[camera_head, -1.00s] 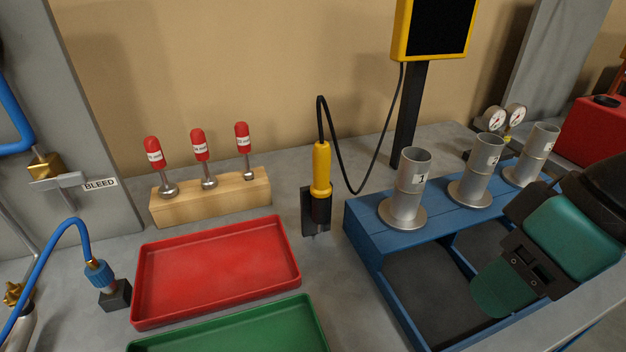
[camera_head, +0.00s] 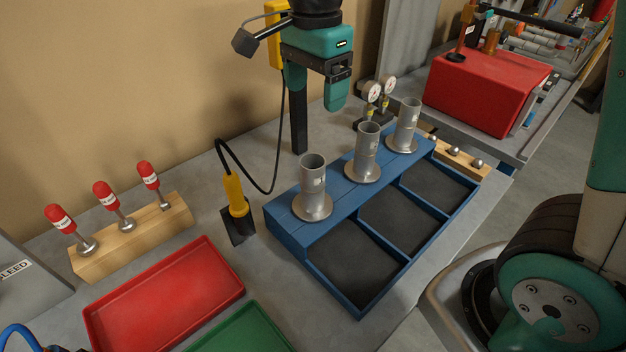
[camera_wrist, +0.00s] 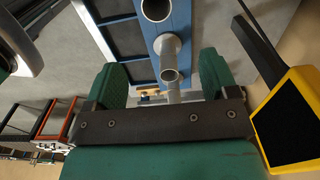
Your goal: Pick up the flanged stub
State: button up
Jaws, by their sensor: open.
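Three grey flanged stubs stand upright in a row on the blue rack (camera_head: 290,222): the near-left one (camera_head: 312,187), the middle one (camera_head: 365,157) and the far-right one (camera_head: 404,128). The frames do not show which one the task means. My gripper (camera_head: 315,92) hangs above and behind the row, fingers pointing down, open and empty. In the wrist view, my gripper (camera_wrist: 164,80) shows both fingers apart, with one stub (camera_wrist: 169,62) in the gap between them from this angle. Another stub (camera_wrist: 157,9) shows at the top edge, and a third is partly hidden by the gripper body.
The rack has dark open bins (camera_head: 355,268) in front. A yellow probe (camera_head: 235,193) with a black cable and a dark post (camera_head: 298,120) stand behind its left end. Gauges (camera_head: 372,92) stand behind its right end. A red tray (camera_head: 165,300) lies at left.

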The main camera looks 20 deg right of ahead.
aim_at(312, 171)
jog(key=f+p, duration=0.1)
jog(key=f, duration=0.4)
jog(key=f+p, duration=0.1)
jog(key=f, duration=0.5)
jog(key=f+p, duration=0.2)
jog(key=f, duration=0.4)
jog(key=shift+s+a, duration=0.3)
jog(key=shift+a, duration=0.05)
jog(key=shift+r, duration=0.1)
grip_shut()
